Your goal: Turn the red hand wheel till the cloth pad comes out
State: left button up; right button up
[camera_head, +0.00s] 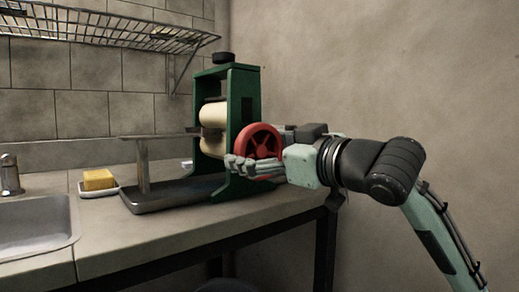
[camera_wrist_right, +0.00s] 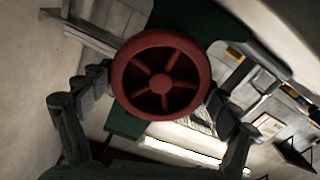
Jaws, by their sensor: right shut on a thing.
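The red hand wheel (camera_head: 264,142) is on the right side of a green-framed roller press (camera_head: 241,105) on the counter. Two cream rollers (camera_head: 213,114) sit one above the other in the frame. My right gripper (camera_head: 246,160) is at the wheel. In the right wrist view the wheel (camera_wrist_right: 161,75) lies between the fingers (camera_wrist_right: 160,95), which hold its rim from both sides. No cloth pad can be made out in either view; the space between the rollers is mostly hidden by a flat feed plate (camera_head: 160,136). My left gripper is not in view.
A dark tray (camera_head: 165,200) lies under the press's feed plate. A yellow sponge on a white dish (camera_head: 99,182), a sink (camera_head: 35,230) and a small metal dispenser (camera_head: 10,175) are at the left. A wire rack (camera_head: 100,30) hangs above. The counter front is clear.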

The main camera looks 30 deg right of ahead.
jog(key=m, duration=0.6)
jog(key=shift+d+r+m, duration=0.1)
jog(key=shift+d+m, duration=0.05)
jog(key=shift+m, duration=0.15)
jog(key=m, duration=0.6)
jog(key=shift+d, duration=0.1)
jog(key=shift+m, duration=0.3)
jog(key=o, duration=0.9)
jog(key=shift+w, duration=0.1)
